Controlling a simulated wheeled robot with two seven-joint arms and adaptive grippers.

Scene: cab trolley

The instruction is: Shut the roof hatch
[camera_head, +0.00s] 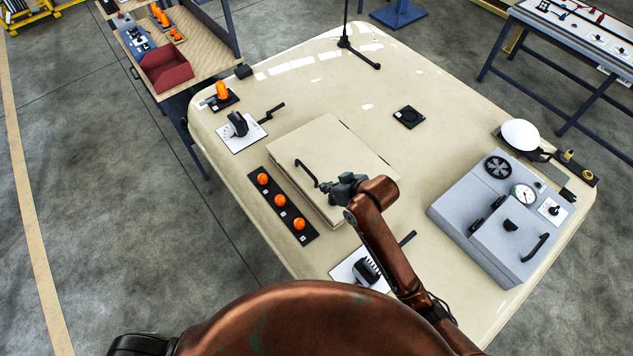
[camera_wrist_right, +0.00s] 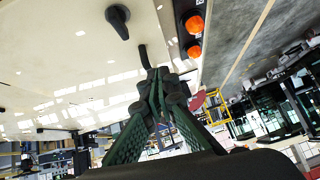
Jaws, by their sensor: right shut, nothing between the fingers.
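The roof hatch (camera_head: 340,140) is a cream square lid with a black bar handle (camera_head: 303,170) near its left edge. It lies flat or nearly so on the cream cab roof, its edge standing a little proud; I cannot tell whether it is fully seated. My right gripper (camera_head: 328,187) is shut and empty over the lid's near part, close to the near end of the handle. I cannot tell whether it touches. In the right wrist view the shut fingertips (camera_wrist_right: 158,78) meet beside a dark bar. My left gripper is out of view.
A black strip with orange lamps (camera_head: 282,200) runs left of the hatch. White-plated switches (camera_head: 240,130) stand behind and in front (camera_head: 360,268). A grey console (camera_head: 500,215) with gauge and handle stands right. The roof behind the hatch is mostly clear.

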